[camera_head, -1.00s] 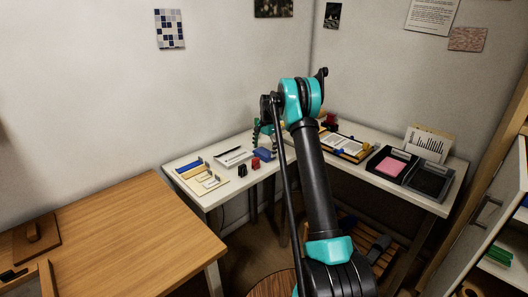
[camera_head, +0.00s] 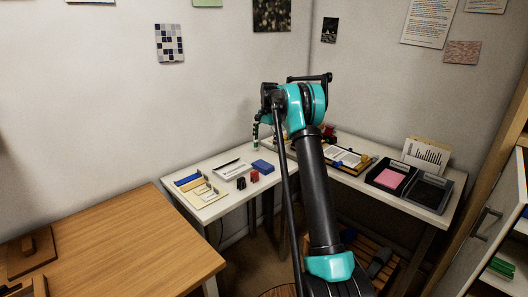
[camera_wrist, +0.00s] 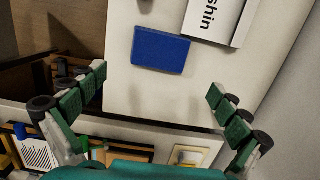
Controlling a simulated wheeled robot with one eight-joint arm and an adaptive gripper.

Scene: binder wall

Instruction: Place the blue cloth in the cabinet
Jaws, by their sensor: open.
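The blue cloth (camera_head: 262,166), a flat dark-blue rectangle, lies on the white table (camera_head: 222,209) near its inner corner. It also shows in the wrist view as a blue rectangle (camera_wrist: 160,50) at the top middle. My gripper (camera_wrist: 157,82) is open and empty, its green fingers spread wide to either side of the cloth's place in the picture and apart from it. In the head view my arm hides most of the gripper. The cabinet (camera_head: 480,240) stands at the right edge with a grey handle and green items inside, partly cut off.
A white box with dark lettering (camera_wrist: 212,20) lies beside the cloth. Red (camera_head: 254,176) and black (camera_head: 241,183) small blocks stand close by. Black trays (camera_head: 410,188), one holding pink paper, are on the right table. A wooden table (camera_head: 130,235) fills the lower left.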

